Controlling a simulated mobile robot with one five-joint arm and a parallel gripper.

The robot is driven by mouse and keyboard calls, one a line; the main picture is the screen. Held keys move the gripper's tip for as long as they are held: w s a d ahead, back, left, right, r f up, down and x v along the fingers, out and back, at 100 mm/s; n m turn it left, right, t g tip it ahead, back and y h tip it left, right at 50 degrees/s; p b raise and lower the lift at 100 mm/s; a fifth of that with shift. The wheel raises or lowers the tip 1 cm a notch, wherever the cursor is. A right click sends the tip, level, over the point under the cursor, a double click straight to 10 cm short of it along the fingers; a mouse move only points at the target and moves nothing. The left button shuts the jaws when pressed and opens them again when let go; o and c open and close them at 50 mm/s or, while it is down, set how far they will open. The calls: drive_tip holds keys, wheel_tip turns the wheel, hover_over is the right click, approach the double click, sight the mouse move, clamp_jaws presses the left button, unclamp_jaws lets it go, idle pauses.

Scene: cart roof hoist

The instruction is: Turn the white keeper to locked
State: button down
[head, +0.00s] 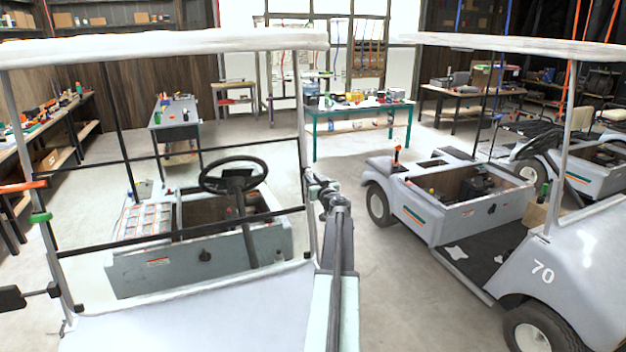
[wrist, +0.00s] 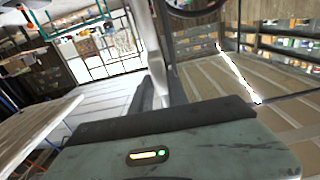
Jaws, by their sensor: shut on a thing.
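My gripper (head: 318,188) is at the near cart's right-hand front roof post (head: 301,130), about halfway up. It appears shut on the white keeper at that post. The keeper is mostly hidden by my gripper and arm, and I cannot read its turn angle. In the wrist view my gripper's grey-green body fills the bottom, and a pale post (wrist: 160,55) rises just beyond its dark front edge. The near cart's white roof (head: 160,45) is above.
The near cart's steering wheel (head: 234,174) and dark cross bars lie left of my arm. A second cart (head: 450,205) with its own roof (head: 520,47) stands to the right. Benches and a green-legged table (head: 358,112) stand behind.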

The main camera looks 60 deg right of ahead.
drive_tip(key=shift+s+a+m, duration=0.1)
drive_tip(key=shift+m, duration=0.3)
drive_tip(key=shift+w+a+r+m+g+h+p, duration=0.2)
drive_tip(key=shift+m+g+p, duration=0.65)
drive_tip(key=shift+m, duration=2.25)
drive_tip(key=shift+w+a+r+m+g+h+p, duration=0.2)
drive_tip(key=shift+m+g+p, duration=0.65)
drive_tip(key=shift+m, duration=2.25)
drive_tip(key=shift+w+a+r+m+g+h+p, duration=0.1)
drive_tip(key=shift+w+r+m+g+h+p, duration=0.15)
drive_tip(key=shift+m+p, duration=2)
drive_tip(key=shift+s+m+b, duration=0.1)
drive_tip(key=shift+m+b, duration=0.7)
drive_tip(key=shift+m, duration=0.35)
drive_tip(key=c, duration=1.3)
unclamp_jaws()
